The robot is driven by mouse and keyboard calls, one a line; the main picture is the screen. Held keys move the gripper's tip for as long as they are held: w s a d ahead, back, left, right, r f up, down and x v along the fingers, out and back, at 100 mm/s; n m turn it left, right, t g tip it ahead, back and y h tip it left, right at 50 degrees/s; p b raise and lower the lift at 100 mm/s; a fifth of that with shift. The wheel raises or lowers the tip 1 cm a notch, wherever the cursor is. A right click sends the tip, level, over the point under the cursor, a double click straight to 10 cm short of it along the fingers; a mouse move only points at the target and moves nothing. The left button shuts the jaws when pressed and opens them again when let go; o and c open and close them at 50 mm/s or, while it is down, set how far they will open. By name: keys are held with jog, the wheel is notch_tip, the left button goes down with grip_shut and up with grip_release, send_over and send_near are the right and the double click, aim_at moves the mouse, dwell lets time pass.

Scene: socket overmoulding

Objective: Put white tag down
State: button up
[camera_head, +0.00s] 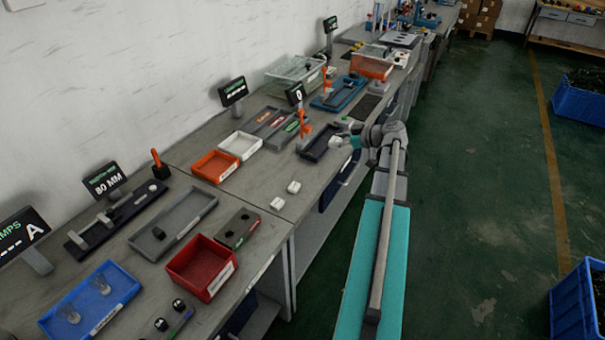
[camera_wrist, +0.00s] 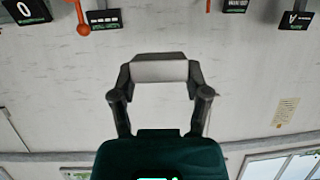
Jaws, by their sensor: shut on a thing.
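My gripper (camera_head: 348,140) is at the end of my outstretched arm, near the front edge of the bench. In the wrist view, my gripper (camera_wrist: 160,82) is shut on a pale block, the white tag (camera_wrist: 160,70), which spans the gap between the two fingers. In the head view, the white tag (camera_head: 335,142) shows as a small pale piece left of the gripper, above or near the bench edge. The head view is too small to tell whether it touches anything.
A dark tray (camera_head: 318,145) lies just left of the gripper. A white tray (camera_head: 240,146) and an orange tray (camera_head: 215,166) stand further left. Bare bench shows around the two blocks.

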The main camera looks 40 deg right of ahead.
jog(key=shift+f, duration=0.15)
notch_tip(320, 180, down, 8)
jog(key=b, duration=0.8)
jog(key=shift+a, duration=0.1)
jog(key=b, duration=0.9)
send_over(306, 174)
jog(key=f, duration=0.8)
jog(key=shift+s+f, duration=0.25)
jog(key=shift+f, duration=0.1)
jog(key=shift+w+f+b, duration=0.35)
jog(key=shift+f+b, duration=1.45)
